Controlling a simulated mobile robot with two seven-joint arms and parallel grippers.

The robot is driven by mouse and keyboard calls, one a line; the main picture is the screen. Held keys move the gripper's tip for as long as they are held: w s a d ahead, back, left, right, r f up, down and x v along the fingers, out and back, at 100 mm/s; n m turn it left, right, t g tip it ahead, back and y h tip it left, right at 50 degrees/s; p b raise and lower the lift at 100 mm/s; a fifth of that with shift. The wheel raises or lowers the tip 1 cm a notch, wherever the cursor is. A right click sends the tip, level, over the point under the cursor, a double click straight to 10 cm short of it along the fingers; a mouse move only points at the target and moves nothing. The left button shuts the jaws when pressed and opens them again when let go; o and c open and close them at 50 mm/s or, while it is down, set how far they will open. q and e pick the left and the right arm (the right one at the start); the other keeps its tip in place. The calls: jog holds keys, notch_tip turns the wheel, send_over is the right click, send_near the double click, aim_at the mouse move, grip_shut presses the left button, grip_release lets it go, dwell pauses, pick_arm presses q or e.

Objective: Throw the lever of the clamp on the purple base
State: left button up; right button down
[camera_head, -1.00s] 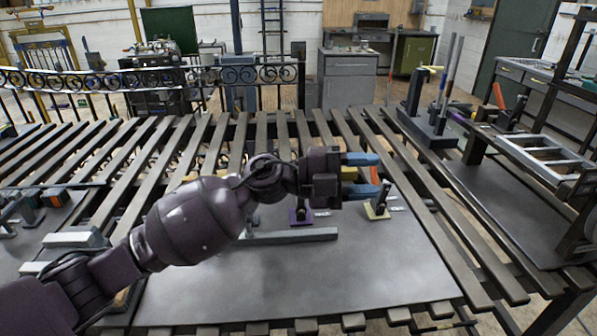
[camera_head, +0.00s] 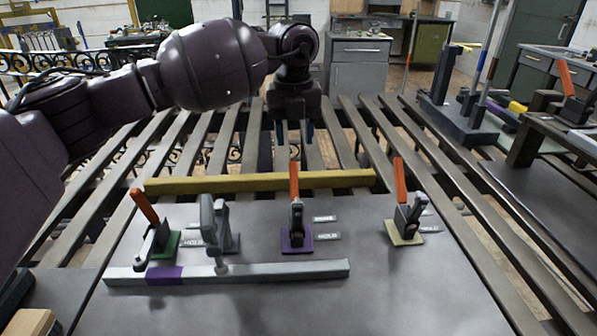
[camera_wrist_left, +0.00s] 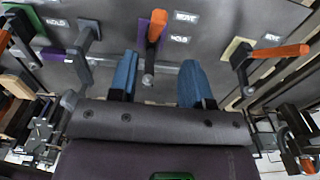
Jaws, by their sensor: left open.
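The clamp on the purple base (camera_head: 297,243) stands on the dark plate, its orange lever (camera_head: 294,181) pointing up. In the left wrist view its orange lever (camera_wrist_left: 157,25) lies beyond the fingertips, between their lines, with the purple base (camera_wrist_left: 141,32) beside it. My left gripper (camera_head: 291,125) is above the far side of the plate, beyond the clamp; its fingers are mostly hidden in the head view. In the left wrist view the left gripper (camera_wrist_left: 159,62) has its two blue fingers apart, with nothing held between them. My right gripper is not in view.
Clamps on a green base (camera_head: 166,245) and a pale yellow base (camera_head: 405,232) flank it, both with orange levers. A grey upright clamp (camera_head: 217,225) stands to its left. A yellow bar (camera_head: 260,182) lies behind, and a grey bar (camera_head: 308,270) in front.

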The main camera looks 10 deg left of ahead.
aim_at(294, 172)
pick_arm(q)
jog(key=shift+w+a, duration=0.15)
jog(key=shift+s+f, duration=0.25)
notch_tip(294, 172, down, 5)
jog(key=shift+f+b, duration=0.1)
jog(key=shift+b, duration=0.4)
notch_tip(294, 172, down, 5)
jog(key=shift+r+b, duration=0.15)
jog(key=shift+b, duration=0.3)
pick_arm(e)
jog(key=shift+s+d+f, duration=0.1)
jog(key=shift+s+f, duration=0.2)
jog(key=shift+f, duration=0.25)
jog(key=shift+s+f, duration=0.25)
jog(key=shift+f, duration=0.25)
pick_arm(q)
jog(key=shift+c, duration=0.2)
grip_shut()
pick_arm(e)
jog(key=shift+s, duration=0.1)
